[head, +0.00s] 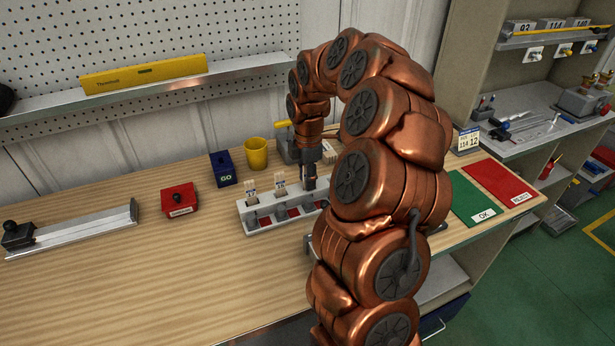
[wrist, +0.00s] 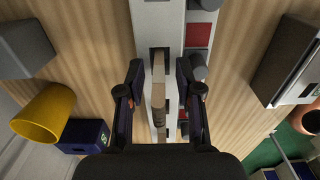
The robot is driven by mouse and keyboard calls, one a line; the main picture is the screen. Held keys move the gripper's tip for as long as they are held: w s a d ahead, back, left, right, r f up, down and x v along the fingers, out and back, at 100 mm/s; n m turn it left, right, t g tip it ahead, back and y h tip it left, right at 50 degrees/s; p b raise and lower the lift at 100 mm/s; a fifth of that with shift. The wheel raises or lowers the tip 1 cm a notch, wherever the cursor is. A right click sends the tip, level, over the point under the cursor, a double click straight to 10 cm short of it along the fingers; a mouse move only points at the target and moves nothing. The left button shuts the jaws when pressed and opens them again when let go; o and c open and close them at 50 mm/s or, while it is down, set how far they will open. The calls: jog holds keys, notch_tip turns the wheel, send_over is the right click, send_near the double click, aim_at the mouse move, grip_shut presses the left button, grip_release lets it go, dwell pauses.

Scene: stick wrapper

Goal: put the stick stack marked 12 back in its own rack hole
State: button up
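My gripper (head: 309,183) points down at the right part of the white rack (head: 262,221). In the wrist view, its two fingers (wrist: 160,95) are apart, with a narrow pale-brown stick stack (wrist: 158,82) between them and a gap on each side. That stack stands over a dark slot in the rack (wrist: 150,18); I cannot tell how deep it sits. Two more labelled stacks, a left one (head: 251,195) and a middle one (head: 280,186), stand upright in the rack in the head view. Their numbers are too small to read, so I cannot tell which is 12.
A red box (head: 179,199), a blue GO box (head: 223,169) and a yellow cup (head: 256,154) stand left of and behind the rack. A card (head: 467,140) reads 114 and 12. Green OK (head: 471,197) and red (head: 499,183) mats lie right. The front-left bench is clear.

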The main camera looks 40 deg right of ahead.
notch_tip(320, 180, up, 11)
jog(key=shift+f+b, duration=0.15)
jog(key=shift+b, duration=1.05)
jog(key=shift+r, duration=0.8)
jog(key=shift+s+a, duration=0.1)
jog(key=shift+a, duration=0.15)
jog(key=s+a+m, duration=0.3)
jog(key=s+a, duration=0.3)
jog(key=a, duration=0.3)
jog(key=s+a+m, duration=0.2)
jog(key=s+a, duration=0.4)
jog(key=a, duration=0.3)
jog(key=s+a+f+m+g, duration=0.1)
jog(key=s+f+m, duration=0.3)
jog(key=s, duration=0.5)
jog(key=s+a+f+m+g, duration=0.1)
jog(key=s+a+f+m, duration=0.3)
jog(key=s, duration=0.5)
jog(key=shift+s+a+m, duration=0.15)
jog(key=shift+a+m, duration=0.05)
jog(key=shift+m, duration=0.8)
